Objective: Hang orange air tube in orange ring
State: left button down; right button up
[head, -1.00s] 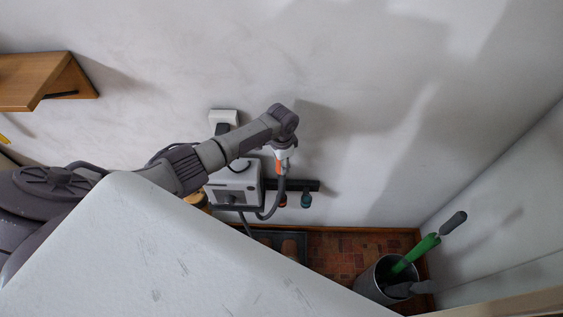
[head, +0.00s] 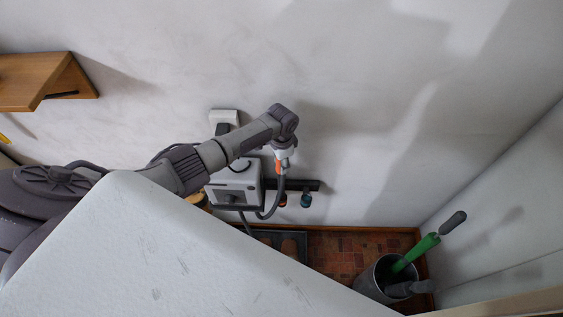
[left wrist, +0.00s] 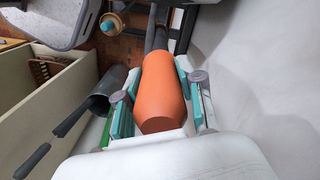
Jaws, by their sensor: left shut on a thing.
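My left gripper (head: 284,162) is shut on the orange end of the air tube (head: 279,168), in front of the wall. In the left wrist view the orange end (left wrist: 163,92) sits between the teal finger pads of this gripper (left wrist: 158,100). The tube's dark hose (head: 267,213) hangs below and curves left to the grey-white box. A small orange ring (head: 283,201) shows on the dark wall rail, just below the held end and partly behind the hose. I cannot tell whether they touch. My right gripper is not in view.
The grey-white box (head: 232,188) stands left of the rail (head: 314,185). A teal piece (head: 306,201) hangs beside the ring. The pale tub (head: 150,240) fills the foreground. A grey bucket (head: 368,283) with a green-handled tool stands lower right. A wooden shelf (head: 35,80) is upper left.

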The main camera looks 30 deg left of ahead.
aim_at(282, 184)
pick_arm(q)
jog(key=shift+f, duration=0.15)
jog(key=shift+f+b, duration=0.35)
jog(key=shift+b, duration=0.05)
jog(key=shift+f+b, duration=5.95)
jog(key=shift+f, duration=1)
jog(key=shift+r, duration=0.15)
